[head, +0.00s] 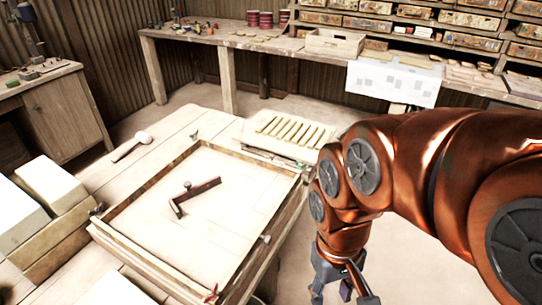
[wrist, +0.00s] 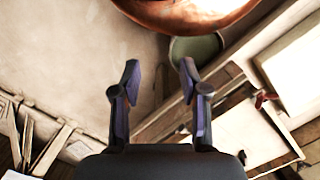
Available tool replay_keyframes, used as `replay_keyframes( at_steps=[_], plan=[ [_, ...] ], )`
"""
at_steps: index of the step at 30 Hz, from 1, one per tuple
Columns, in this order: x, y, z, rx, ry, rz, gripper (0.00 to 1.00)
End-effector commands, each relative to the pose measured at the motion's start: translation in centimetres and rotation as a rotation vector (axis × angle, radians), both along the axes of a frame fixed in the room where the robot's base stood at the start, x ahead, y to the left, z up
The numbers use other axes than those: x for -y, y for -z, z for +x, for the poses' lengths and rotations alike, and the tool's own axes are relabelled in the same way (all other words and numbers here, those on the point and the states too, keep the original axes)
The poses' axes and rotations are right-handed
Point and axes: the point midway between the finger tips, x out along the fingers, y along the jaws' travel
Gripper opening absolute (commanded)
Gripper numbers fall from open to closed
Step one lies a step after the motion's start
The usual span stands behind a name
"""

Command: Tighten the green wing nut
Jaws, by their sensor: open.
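I cannot make out a green wing nut for certain in either view. The wooden press frame (head: 140,250) lies on the bench, with small fittings on its sides. A red fitting (head: 211,296) is at its near corner and a pale one (head: 265,239) on its right side. The red fitting also seems to show in the wrist view (wrist: 265,100). A small dark greenish patch (head: 301,166) is near the frame's far right corner, too small to identify. My gripper (head: 343,291) hangs right of the frame, apart from it. In the wrist view its fingers (wrist: 160,70) are spread and empty.
A brown L-shaped tool (head: 196,193) lies inside the frame. A mallet (head: 132,146) lies on the bench to the left, near white blocks (head: 50,185). A rack of tile strips (head: 290,131) is behind the frame. A green bucket (wrist: 197,48) shows beyond my fingers.

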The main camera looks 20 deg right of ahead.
Motion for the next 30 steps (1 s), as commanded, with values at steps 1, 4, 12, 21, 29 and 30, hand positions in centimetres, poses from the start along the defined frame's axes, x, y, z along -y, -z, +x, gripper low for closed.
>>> replay_keyframes(
  at_steps=[1, 4, 12, 21, 29, 30],
  plan=[
    [0.1, -0.2, 0.7, 0.001, -0.003, 0.000, 0.44],
    [0.3, -0.9, 2.8, 0.011, -0.017, 0.005, 0.44],
    [1.6, -2.7, 10.4, 0.036, -0.074, 0.015, 0.44],
    [3.3, -3.8, 18.7, 0.061, -0.151, 0.023, 0.44],
    [5.2, -3.9, 25.7, 0.086, -0.222, 0.027, 0.44],
    [5.5, -3.8, 26.8, 0.087, -0.234, 0.028, 0.44]
  ],
)
